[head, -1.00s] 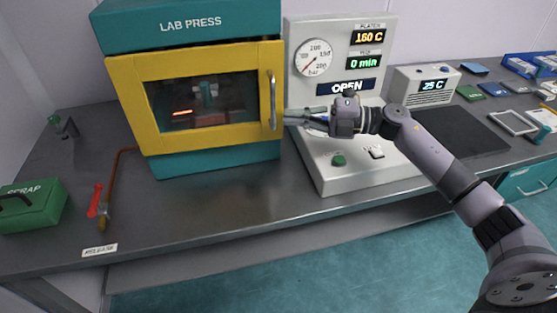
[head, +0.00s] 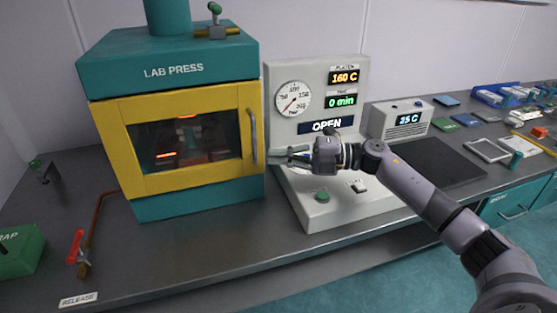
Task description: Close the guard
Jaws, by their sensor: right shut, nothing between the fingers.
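The guard (head: 150,186) is the yellow-framed door with a dark window on the front of the teal lab press (head: 165,68). Its frame lies against the press front, and the platens show dimly through the window. The guard's vertical metal handle (head: 253,138) is on its right side. My right gripper (head: 272,158) is shut and empty, its fingertips beside the handle at the right edge of the guard. Whether the fingertips touch the handle or guard edge I cannot tell. My left gripper is not in view.
The control panel (head: 345,75) stands right of the press, behind my right gripper, and its display reads OPEN (head: 326,126). A red-handled valve (head: 76,246) and a green scrap box (head: 18,252) are at left.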

